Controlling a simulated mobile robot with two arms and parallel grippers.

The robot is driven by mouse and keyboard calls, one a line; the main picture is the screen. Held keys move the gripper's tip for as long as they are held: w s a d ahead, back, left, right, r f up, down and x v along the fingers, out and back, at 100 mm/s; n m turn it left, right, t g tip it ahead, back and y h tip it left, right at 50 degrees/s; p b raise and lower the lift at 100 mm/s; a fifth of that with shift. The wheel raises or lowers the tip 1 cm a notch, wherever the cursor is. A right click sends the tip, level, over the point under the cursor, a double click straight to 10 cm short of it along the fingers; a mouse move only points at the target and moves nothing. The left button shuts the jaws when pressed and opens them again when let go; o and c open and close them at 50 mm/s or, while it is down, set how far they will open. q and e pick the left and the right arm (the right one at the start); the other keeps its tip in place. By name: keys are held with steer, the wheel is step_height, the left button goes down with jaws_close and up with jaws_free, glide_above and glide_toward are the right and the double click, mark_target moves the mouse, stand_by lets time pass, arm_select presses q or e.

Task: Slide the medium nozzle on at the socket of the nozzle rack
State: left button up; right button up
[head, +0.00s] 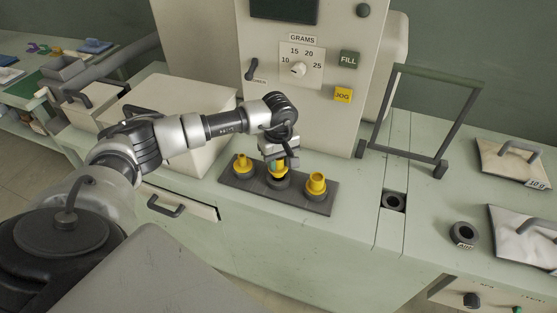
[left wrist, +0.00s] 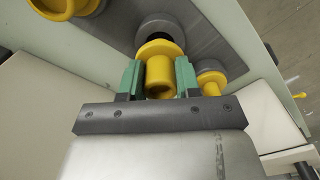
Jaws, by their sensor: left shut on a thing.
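The nozzle rack (head: 297,198) is a dark slab on the pale green counter, with a row of round grey sockets. My left gripper (head: 279,164) is over its middle and shut on the yellow medium nozzle (head: 279,172). In the left wrist view the green fingers (left wrist: 158,80) hold the nozzle (left wrist: 158,72) from both sides. Its wide flange faces the grey middle socket (left wrist: 168,24), whose dark hole partly shows; I cannot tell if they touch. A smaller yellow nozzle (head: 242,166) stands at the rack's left, a larger one (head: 316,184) at its right. My right gripper is out of view.
A filling machine (head: 310,100) with a dial and buttons stands behind the rack. A dark frame (head: 410,157) stands to the right, near a black ring (head: 464,234) and white bags (head: 511,160). A pale box (head: 165,105) is at the left, under my arm.

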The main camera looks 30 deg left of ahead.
mark_target(279, 169)
arm_select(q)
steer(key=shift+f+b, duration=1.65)
steer(key=shift+f, duration=0.1)
steer(key=o, duration=1)
step_height(279, 169, up, 11)
steer(key=shift+f+b, duration=0.1)
steer(key=shift+b, duration=0.6)
